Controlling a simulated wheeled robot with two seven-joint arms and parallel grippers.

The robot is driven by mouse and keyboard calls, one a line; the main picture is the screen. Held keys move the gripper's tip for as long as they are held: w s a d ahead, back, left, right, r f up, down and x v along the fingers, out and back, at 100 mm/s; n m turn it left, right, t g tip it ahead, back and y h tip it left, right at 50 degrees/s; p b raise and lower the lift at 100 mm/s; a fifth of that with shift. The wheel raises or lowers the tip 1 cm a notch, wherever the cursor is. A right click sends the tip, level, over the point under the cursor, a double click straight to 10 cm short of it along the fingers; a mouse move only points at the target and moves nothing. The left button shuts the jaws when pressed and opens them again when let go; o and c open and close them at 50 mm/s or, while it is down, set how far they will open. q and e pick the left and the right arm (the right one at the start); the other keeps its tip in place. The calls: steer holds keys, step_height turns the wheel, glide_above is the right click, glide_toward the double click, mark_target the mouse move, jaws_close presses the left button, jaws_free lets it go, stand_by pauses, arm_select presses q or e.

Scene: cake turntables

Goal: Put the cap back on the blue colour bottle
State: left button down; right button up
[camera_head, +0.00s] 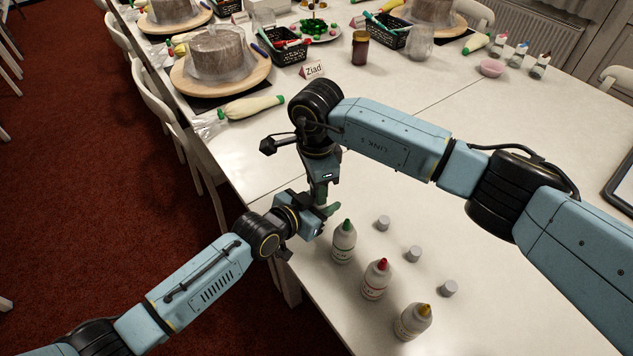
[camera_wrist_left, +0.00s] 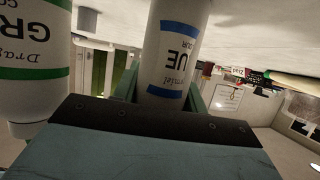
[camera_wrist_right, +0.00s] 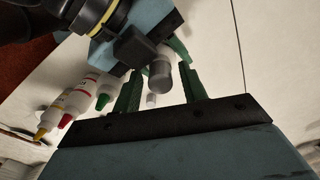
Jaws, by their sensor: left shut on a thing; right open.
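My left gripper (camera_head: 322,212) is shut on the blue colour bottle (camera_wrist_left: 172,50), a white bottle with blue label bands, seen between its fingers in the left wrist view. In the head view the arms mostly hide this bottle. My right gripper (camera_head: 320,190) is open just above and beside the left one. In the right wrist view a grey cap (camera_wrist_right: 161,76) shows between the open right fingers (camera_wrist_right: 160,90), at the end of the held bottle. It appears to sit on the bottle; how firmly I cannot tell.
Green-tipped (camera_head: 343,242), red-tipped (camera_head: 376,280) and yellow-tipped (camera_head: 412,321) bottles stand uncapped close by on the white table (camera_head: 520,300). Three grey caps (camera_head: 383,222) lie to their right. A piping bag (camera_head: 250,106) and a cake turntable (camera_head: 190,85) are farther back.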

steer(key=shift+r, duration=2.25)
steer(key=shift+r+n, duration=1.7)
steer(key=shift+r, duration=0.05)
steer(key=shift+f, duration=4.05)
